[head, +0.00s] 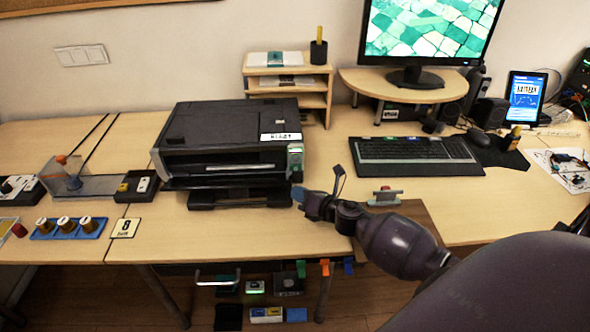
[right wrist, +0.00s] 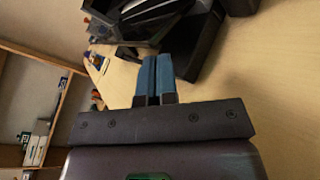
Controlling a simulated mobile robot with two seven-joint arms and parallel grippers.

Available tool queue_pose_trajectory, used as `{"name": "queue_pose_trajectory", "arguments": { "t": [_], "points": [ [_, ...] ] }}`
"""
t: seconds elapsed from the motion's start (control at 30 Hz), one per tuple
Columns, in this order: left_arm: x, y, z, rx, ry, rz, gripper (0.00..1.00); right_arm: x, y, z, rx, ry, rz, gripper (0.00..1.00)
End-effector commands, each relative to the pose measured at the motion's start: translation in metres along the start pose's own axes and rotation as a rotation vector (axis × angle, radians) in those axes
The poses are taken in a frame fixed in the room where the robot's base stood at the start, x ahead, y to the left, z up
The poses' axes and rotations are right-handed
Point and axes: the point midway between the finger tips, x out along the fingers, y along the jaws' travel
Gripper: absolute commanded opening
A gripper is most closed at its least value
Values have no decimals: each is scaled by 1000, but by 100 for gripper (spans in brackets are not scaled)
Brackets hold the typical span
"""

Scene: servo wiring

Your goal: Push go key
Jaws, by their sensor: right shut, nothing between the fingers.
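A black printer (head: 228,146) stands on the desk, with a narrow control panel (head: 295,160) at its front right corner. The panel carries a small green lit part near its top; its keys are too small to tell apart, so I cannot pick out the go key. My right gripper (head: 298,193) is shut and empty, just below and in front of that panel. I cannot tell whether it touches the printer. In the right wrist view its two blue fingers (right wrist: 154,78) are together, pointing at the dark printer (right wrist: 140,18). My left gripper is not in view.
A keyboard (head: 415,154) and a monitor stand (head: 405,86) are to the right, and a small wooden shelf (head: 288,78) is behind the printer. A blue tray with several knobs (head: 67,227) and a card marked 8 (head: 124,228) lie left. The desk before the printer is clear.

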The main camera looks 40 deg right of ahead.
Motion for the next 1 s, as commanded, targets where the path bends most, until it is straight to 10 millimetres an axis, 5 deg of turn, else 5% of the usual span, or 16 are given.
{"name": "queue_pose_trajectory", "arguments": {
  "t": [0.5,1.0],
  "points": [
    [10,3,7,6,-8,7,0,37,-28,25,2,2,0,0],
    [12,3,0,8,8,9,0,40,-29,29,2,0,0,0]
  ]
}}
